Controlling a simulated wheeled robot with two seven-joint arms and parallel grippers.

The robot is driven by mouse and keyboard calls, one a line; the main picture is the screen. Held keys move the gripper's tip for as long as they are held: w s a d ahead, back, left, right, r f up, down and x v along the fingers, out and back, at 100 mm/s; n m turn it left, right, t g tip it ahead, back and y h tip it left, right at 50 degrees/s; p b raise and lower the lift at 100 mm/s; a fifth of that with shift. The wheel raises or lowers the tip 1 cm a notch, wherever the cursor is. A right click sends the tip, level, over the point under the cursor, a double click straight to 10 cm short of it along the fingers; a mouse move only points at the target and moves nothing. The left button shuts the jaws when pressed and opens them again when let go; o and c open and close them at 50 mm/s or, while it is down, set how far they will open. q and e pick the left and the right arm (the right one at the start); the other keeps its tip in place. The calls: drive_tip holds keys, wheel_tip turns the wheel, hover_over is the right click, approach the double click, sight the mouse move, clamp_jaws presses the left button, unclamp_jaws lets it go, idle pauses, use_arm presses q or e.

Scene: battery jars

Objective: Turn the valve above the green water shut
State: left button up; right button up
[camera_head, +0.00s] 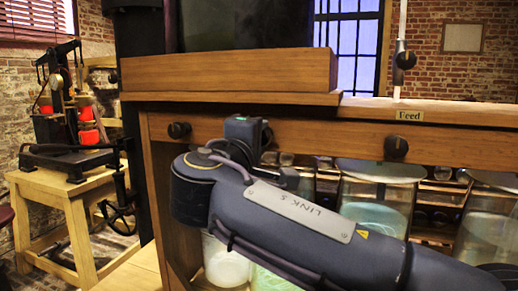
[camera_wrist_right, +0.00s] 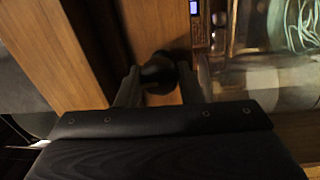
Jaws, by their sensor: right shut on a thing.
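A black round valve knob (camera_wrist_right: 157,72) sits on the wooden front of the cabinet. In the right wrist view my right gripper (camera_wrist_right: 159,88) has one finger on each side of the knob and is shut on it. In the head view my right gripper (camera_head: 258,140) is up against the cabinet's front rail, and my arm hides most of this valve. Below, a jar with green water (camera_head: 270,281) shows only in part behind my arm. The knob's turn angle cannot be told. My left gripper is not in view.
Other black knobs are on the rail, one at left (camera_head: 179,130) and one at right (camera_head: 396,148). A glass jar with pale teal contents (camera_head: 375,217) stands right of my gripper. A wooden stand with a black machine (camera_head: 68,158) is at the far left.

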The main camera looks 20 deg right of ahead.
drive_tip(key=shift+r+m, duration=0.1)
drive_tip(key=shift+m, duration=0.5)
drive_tip(key=o, duration=0.9)
drive_tip(key=shift+o, duration=0.2)
drive_tip(key=v, duration=0.7)
drive_tip(key=shift+s+a+b, duration=0.25)
drive_tip(key=shift+s+b, duration=0.1)
drive_tip(key=shift+b, duration=0.05)
